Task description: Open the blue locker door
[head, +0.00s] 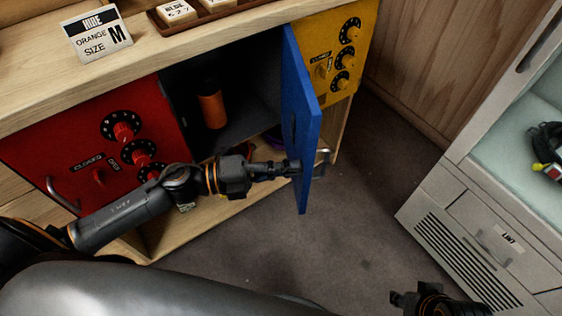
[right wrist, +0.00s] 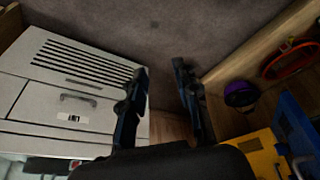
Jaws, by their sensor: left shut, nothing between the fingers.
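The blue locker door (head: 302,120) stands swung out from the cabinet, seen nearly edge-on in the head view. Its metal handle (head: 323,158) is on the outer side, to the right. Behind it is the dark locker opening (head: 245,80) with an orange cylinder (head: 212,106) inside. My left gripper (head: 293,167) is shut and empty, at the door's inner face near its free edge; I cannot tell if it touches. My right gripper (head: 408,299) is low at the right, away from the door. In the right wrist view its fingers (right wrist: 160,67) are apart with nothing between. The blue door also shows there (right wrist: 297,130).
A red locker door (head: 85,135) with dials is shut at left; a yellow one (head: 335,55) is at right. A white cabinet (head: 480,215) stands at right. Carpet floor (head: 345,240) is free between. A sign (head: 97,35) stands on the wooden counter (head: 170,65).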

